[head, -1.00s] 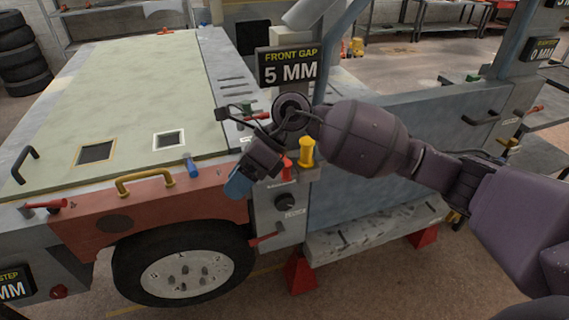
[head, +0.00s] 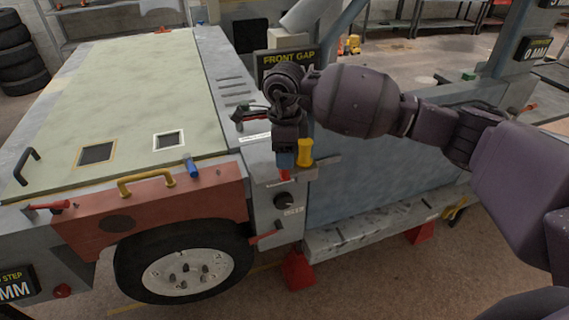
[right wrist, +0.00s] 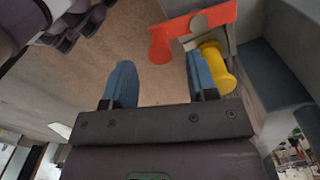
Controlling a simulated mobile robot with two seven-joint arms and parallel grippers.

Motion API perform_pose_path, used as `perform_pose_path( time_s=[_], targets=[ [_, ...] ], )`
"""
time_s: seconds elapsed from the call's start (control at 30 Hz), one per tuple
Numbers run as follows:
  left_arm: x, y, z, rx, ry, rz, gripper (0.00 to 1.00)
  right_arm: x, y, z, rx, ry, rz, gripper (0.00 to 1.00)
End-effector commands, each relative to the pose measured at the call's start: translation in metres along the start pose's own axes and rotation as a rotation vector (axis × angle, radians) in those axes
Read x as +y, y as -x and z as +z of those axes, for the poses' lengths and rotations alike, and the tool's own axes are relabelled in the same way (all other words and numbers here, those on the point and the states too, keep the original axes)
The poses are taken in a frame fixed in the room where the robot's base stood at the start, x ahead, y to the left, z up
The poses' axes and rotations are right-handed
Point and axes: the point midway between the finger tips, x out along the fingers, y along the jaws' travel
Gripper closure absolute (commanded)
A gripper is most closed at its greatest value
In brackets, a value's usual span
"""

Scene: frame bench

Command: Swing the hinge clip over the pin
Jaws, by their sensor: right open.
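A red plate (right wrist: 195,28) with a rounded tab end shows in the right wrist view, beyond my fingertips. In the head view only a small red piece (head: 284,175) shows below my gripper. A yellow spool-shaped knob (right wrist: 215,68) stands right beside one finger; it also shows in the head view (head: 306,153). My right gripper (right wrist: 161,80) is open with nothing between its blue fingers; in the head view it points down (head: 286,158). My left gripper is out of view.
A grey post with a black knob (head: 284,201) stands below my gripper. The red fender (head: 150,205) and wheel (head: 185,272) are to the left. The "FRONT GAP" sign (head: 288,58) stands just behind my wrist. A blue-grey panel (head: 380,185) lies to the right.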

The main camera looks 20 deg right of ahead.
Motion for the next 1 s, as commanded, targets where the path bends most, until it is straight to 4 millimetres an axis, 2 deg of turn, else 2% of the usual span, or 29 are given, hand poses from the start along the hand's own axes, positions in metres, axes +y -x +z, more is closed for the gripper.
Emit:
perform_pose_path(
  time_s=[0.1, 0.3, 0.7, 1.0],
  targets=[
    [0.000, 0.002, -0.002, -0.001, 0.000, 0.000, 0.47, 0.001, -0.018, 0.000, 0.001, -0.001, 0.003, 0.47],
    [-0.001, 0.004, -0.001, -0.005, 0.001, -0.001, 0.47, 0.000, -0.038, 0.000, 0.000, 0.000, 0.002, 0.47],
    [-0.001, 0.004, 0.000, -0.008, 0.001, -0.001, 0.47, 0.000, -0.043, 0.000, -0.001, 0.000, 0.000, 0.47],
    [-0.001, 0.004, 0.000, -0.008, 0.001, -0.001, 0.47, 0.000, -0.043, 0.000, -0.001, 0.000, 0.000, 0.93]
  ],
)
